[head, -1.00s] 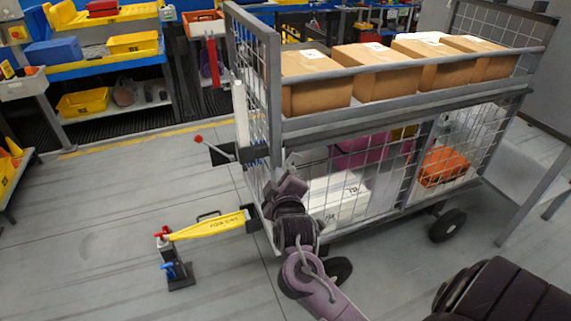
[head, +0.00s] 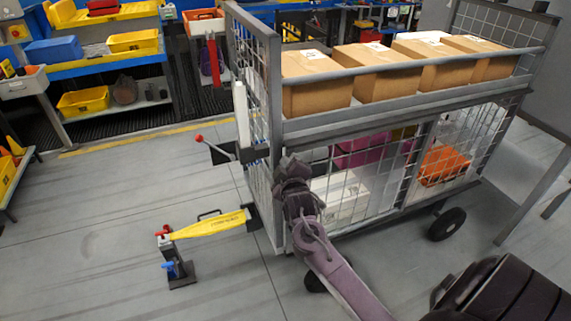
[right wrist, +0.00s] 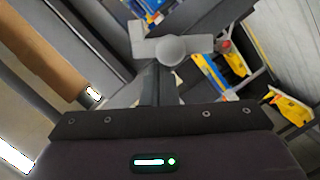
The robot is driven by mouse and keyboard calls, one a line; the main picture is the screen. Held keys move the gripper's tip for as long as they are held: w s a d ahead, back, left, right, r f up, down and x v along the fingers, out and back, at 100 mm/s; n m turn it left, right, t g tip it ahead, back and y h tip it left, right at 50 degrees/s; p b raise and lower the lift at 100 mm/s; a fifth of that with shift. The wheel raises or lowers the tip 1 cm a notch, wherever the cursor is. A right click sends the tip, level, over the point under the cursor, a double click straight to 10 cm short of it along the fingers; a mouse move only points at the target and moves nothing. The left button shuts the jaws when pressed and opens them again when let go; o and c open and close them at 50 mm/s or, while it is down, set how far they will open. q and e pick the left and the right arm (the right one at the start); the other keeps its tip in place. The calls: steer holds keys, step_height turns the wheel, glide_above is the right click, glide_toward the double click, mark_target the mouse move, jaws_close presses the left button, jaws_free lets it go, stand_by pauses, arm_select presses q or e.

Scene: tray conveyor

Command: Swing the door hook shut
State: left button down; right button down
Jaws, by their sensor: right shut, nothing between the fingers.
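A pale grey latch piece with a round boss and a crossbar, which looks like the door hook (right wrist: 170,48), is just ahead of my right gripper in the right wrist view. I cannot make out the hook in the head view. My right gripper (head: 284,162) is shut and empty at the near corner post of the grey mesh cart (head: 400,114). In the right wrist view its fingers (right wrist: 158,82) are close to the hook; I cannot tell whether they touch it. My left gripper is out of view.
Several cardboard boxes (head: 370,68) stand on the cart's top shelf. White, purple and orange items (head: 443,163) lie behind its mesh. A yellow bar (head: 208,225) on a dark stand (head: 178,272) juts out left of the cart. A red-knobbed lever (head: 199,138) sticks out nearby. Floor at left is clear.

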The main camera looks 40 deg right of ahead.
steer(key=shift+s+d+m+p, duration=0.1)
steer(key=shift+d+m+p, duration=0.25)
steer(key=shift+m+p, duration=0.35)
steer(key=shift+s+d+m+y+p, duration=0.1)
steer(key=shift+d+m+y+p, duration=0.35)
steer(key=shift+p, duration=0.2)
steer(key=shift+s+d+f+m+y+p, duration=0.1)
steer(key=shift+d+m+y+p, duration=0.15)
steer(key=shift+m+p, duration=0.3)
steer(key=shift+s+d+f+m+y+p, duration=0.1)
steer(key=shift+d+m+y+p, duration=0.15)
steer(key=shift+m+p, duration=0.25)
steer(key=d+f+m+p, duration=0.1)
steer(key=f+m+y+p, duration=0.1)
steer(key=m, duration=0.1)
steer(key=shift+s+d+m, duration=0.1)
steer(key=shift+d+m, duration=0.2)
steer(key=shift+d, duration=0.05)
steer(key=shift+d+f, duration=0.1)
steer(key=shift+f, duration=0.1)
